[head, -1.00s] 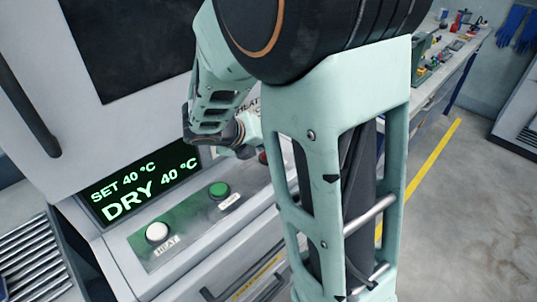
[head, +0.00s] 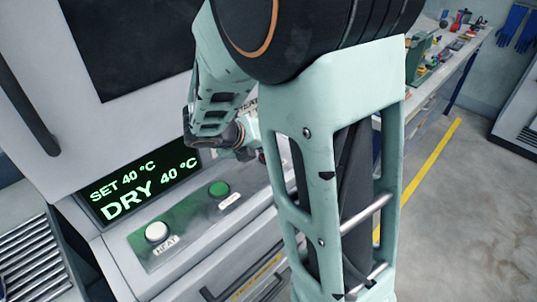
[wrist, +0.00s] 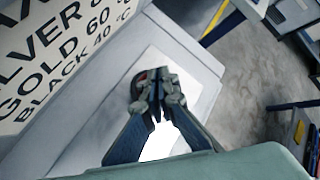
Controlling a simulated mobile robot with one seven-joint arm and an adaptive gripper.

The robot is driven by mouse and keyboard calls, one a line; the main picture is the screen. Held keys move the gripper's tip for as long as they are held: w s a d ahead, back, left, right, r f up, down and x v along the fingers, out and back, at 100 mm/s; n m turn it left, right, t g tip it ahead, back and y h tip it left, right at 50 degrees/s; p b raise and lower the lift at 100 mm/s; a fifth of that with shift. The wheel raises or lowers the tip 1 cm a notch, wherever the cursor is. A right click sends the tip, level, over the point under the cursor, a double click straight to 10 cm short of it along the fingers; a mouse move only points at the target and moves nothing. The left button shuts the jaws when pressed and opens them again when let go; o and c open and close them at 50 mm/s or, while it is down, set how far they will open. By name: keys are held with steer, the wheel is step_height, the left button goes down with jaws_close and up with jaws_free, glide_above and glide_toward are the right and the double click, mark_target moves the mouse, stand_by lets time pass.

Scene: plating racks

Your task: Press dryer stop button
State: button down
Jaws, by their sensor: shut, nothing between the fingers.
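The dryer's control panel (head: 150,262) carries a white heat button (head: 157,232), a green button (head: 219,189) and, farther right, a red button (head: 262,156) mostly hidden behind my gripper. In the wrist view the red button (wrist: 141,76) shows as a sliver of red in a dark ring, just behind and left of my fingertips. My gripper (wrist: 158,82) is shut and empty, its tips over the edge of that button. Whether they touch it I cannot tell. In the head view my gripper (head: 248,150) is small and partly hidden by my arm.
The dryer display (head: 140,183) reads SET 40 °C, DRY 40 °C. A sign with temperatures (wrist: 65,50) is on the dryer face at left in the wrist view. A drawer handle (head: 250,277) lies below the panel. Open floor (head: 450,220) is at right.

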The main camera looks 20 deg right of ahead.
steer(key=shift+f+b, duration=0.3)
steer(key=shift+f, duration=0.25)
stand_by(0.6)
steer(key=shift+r, duration=0.2)
steer(key=shift+r+p, duration=0.8)
steer(key=shift+p, duration=0.25)
step_height(320, 180, up, 5)
steer(key=p, duration=0.5)
stand_by(0.5)
